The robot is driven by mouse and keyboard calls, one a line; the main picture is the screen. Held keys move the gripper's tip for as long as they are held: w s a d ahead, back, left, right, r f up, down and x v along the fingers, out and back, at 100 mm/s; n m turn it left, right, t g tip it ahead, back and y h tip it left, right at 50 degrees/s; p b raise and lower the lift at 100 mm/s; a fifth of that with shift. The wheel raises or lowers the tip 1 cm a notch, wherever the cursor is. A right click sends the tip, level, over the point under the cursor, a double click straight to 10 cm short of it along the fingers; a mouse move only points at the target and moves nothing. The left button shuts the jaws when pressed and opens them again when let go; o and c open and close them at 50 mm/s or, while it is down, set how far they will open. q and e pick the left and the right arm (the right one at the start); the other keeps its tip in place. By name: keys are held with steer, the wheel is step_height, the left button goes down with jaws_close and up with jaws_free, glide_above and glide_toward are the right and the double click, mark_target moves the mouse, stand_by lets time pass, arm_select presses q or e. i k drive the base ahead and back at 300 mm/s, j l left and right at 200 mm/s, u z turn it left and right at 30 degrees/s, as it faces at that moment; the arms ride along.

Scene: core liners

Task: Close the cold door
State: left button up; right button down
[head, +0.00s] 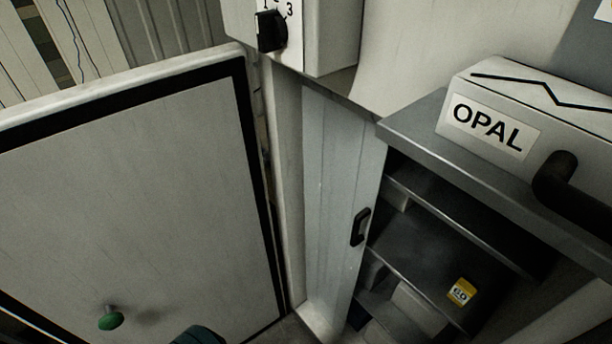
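The cold door (140,190) is a large pale panel with a black seal around its edge, filling the left of the head view. Its inner face is turned towards me, so it stands open. A green knob (111,319) on a short stem sticks out low on that face. The door's right edge is by a pale upright post (288,180). The bottom of the door is cut off by the frame. Neither of my grippers can be made out. A dark rounded shape (200,335) shows at the bottom edge, too little of it to identify.
A control box (330,40) with a black dial is at the top. A grey panel with a black handle (361,228) stands beside a metal shelf unit (410,135). A white box marked OPAL (487,128) sits on top. A yellow tag (462,291) is on a lower shelf.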

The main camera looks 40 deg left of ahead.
mark_target(142, 193)
steer(key=j+u, duration=0.1)
steer(key=u, duration=0.25)
steer(key=j+u, duration=0.1)
steer(key=u, duration=0.25)
steer(key=j+u, duration=0.1)
steer(key=u, duration=0.25)
steer(key=k, duration=0.05)
